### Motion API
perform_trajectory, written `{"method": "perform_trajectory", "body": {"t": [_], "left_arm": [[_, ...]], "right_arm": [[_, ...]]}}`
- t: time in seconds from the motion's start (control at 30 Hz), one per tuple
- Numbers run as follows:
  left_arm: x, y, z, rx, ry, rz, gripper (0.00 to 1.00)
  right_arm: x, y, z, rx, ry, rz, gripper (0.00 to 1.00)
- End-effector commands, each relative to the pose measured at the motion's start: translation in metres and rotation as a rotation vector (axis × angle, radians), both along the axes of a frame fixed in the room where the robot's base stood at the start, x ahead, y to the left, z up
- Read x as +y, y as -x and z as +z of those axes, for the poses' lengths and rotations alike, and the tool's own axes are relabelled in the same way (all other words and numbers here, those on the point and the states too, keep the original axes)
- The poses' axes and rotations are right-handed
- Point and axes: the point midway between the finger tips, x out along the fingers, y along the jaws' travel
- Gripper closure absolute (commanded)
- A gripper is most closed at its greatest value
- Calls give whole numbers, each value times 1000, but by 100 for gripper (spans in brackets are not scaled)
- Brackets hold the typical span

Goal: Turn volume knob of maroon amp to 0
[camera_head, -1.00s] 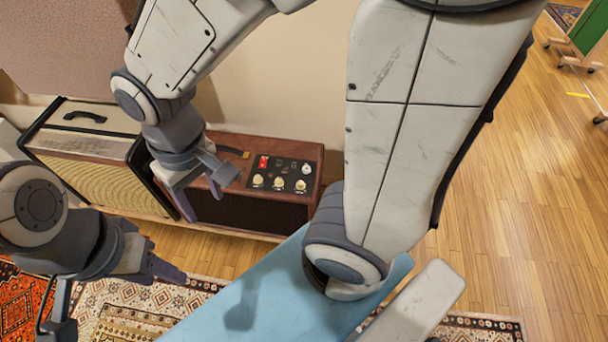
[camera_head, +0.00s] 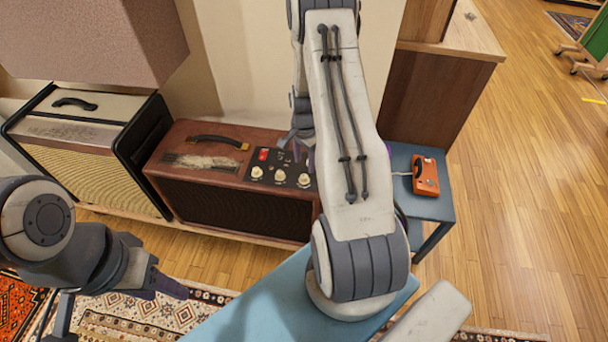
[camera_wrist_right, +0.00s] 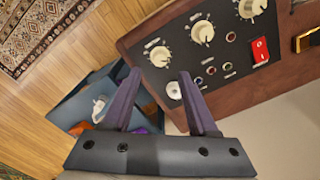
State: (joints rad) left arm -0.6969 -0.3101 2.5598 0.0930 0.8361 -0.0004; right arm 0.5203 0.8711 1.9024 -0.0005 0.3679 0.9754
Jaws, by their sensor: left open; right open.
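The maroon amp (camera_head: 230,208) stands on a low shelf against the wall. Its black control panel (camera_head: 272,180) carries cream knobs (camera_head: 280,177) and a red switch (camera_head: 263,155). In the right wrist view the panel (camera_wrist_right: 225,55) shows large cream knobs, small jacks and a smaller white knob (camera_wrist_right: 174,90). My right gripper (camera_wrist_right: 160,82) is open above the panel's edge, with the white knob seen between its fingers, near the right one; contact cannot be told. In the head view my right arm partly hides the panel's right end. My left gripper (camera_head: 118,308) is open and empty above the rug.
A cream amp (camera_head: 90,150) stands left of the maroon one. A blue stool (camera_head: 425,205) with an orange device (camera_head: 426,176) stands to the right, near a wooden cabinet (camera_head: 440,95). A patterned rug (camera_head: 130,325) covers the floor in front.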

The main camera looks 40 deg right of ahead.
Motion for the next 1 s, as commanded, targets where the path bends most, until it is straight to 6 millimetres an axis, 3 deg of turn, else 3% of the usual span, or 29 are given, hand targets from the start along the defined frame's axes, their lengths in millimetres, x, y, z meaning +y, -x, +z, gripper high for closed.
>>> {"method": "perform_trajectory", "body": {"t": [0.1, 0.3, 0.73, 0.8, 0.9, 1.0], "left_arm": [[0, 0, -4, 0, 0, 0, 50], [0, 0, -8, 0, 0, 0, 50], [0, 0, -8, 0, 0, 0, 50], [0, 0, -8, 0, 0, 0, 50], [0, 0, -8, 0, 0, 0, 50], [0, 0, -8, 0, 0, 0, 50]], "right_arm": [[1, 0, -26, 2, -2, 2, 41], [1, 0, -53, 1, -1, 3, 41], [0, 0, -62, 0, 0, 3, 41], [0, 0, -62, 0, 0, 3, 68], [0, 0, -62, 0, 0, 3, 100], [0, 0, -62, 0, 0, 3, 100]]}}
